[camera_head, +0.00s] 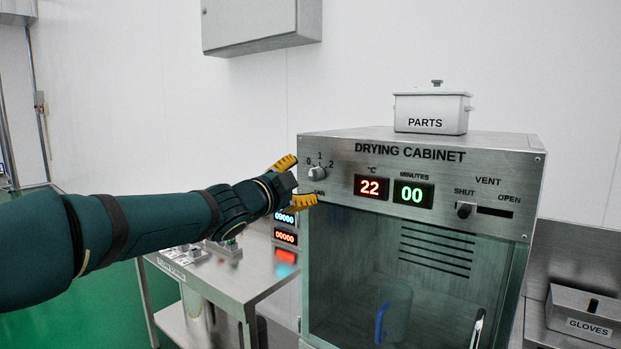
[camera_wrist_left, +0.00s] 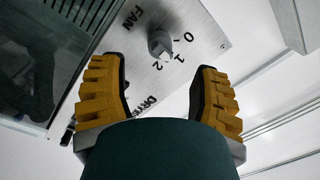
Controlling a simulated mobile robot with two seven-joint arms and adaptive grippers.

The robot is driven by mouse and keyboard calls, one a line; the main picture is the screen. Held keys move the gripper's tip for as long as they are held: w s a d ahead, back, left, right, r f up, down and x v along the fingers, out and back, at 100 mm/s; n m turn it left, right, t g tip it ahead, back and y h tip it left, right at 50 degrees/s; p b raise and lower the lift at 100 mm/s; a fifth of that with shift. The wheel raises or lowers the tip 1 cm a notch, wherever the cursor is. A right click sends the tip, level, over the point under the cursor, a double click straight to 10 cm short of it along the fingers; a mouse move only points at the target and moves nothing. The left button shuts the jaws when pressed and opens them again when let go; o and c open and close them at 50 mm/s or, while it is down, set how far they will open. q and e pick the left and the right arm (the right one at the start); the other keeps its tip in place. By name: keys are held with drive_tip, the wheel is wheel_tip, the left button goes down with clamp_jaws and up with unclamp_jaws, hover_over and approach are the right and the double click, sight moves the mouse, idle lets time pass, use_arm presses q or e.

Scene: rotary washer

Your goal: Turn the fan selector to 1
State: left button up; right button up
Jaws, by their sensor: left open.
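The fan selector (camera_head: 317,173) is a small grey knob at the upper left of the drying cabinet's front panel, with the marks 0, 1 and 2 around it and FAN below. My left gripper (camera_head: 294,181) is open just left of the knob, its yellow fingers above and below. In the left wrist view the knob (camera_wrist_left: 159,43) stands beyond the gap between the open fingers (camera_wrist_left: 160,72), with nothing between them. I cannot tell surely which mark the knob points at. My right gripper is not in view.
The drying cabinet (camera_head: 420,155) shows 22 and 00 on its displays, with a vent slider (camera_head: 465,210) at right. A white PARTS box (camera_head: 431,113) stands on top. A steel table (camera_head: 222,275) is below my left arm. A GLOVES box (camera_head: 583,314) is at right.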

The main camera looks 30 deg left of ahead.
use_arm(q)
drive_tip(key=s, duration=0.6)
drive_tip(key=shift+f, duration=0.15)
drive_tip(key=shift+s+a, duration=0.1)
drive_tip(key=w+d+f+n+g+h, duration=0.1)
drive_tip(key=w+d+f, duration=0.2)
drive_tip(key=f, duration=0.4)
drive_tip(key=w+d+f+n+g, duration=0.2)
drive_tip(key=f, duration=0.5)
drive_tip(key=w+d+f+n+g+h, duration=0.1)
drive_tip(key=w+d+f, duration=0.2)
drive_tip(key=f, duration=0.4)
drive_tip(key=s+d+f+n+g, duration=0.15)
drive_tip(key=d+f, duration=0.25)
drive_tip(key=f, duration=0.4)
drive_tip(key=d+f+n+g, duration=0.2)
drive_tip(key=d+f, duration=0.1)
drive_tip(key=f, duration=0.4)
drive_tip(key=s+d+f+n+g, duration=0.2)
drive_tip(key=s+d+f+g, duration=0.2)
drive_tip(key=s+f, duration=0.6)
drive_tip(key=s+d+f+n+g+h, duration=0.1)
drive_tip(key=s+d+f+n+g, duration=0.2)
drive_tip(key=s+d+f, duration=0.6)
wheel_tip(320, 180, down, 7)
drive_tip(key=shift+s+r+n+g, duration=0.15)
drive_tip(key=shift+s+n+g, duration=0.2)
drive_tip(key=shift+s+g, duration=0.85)
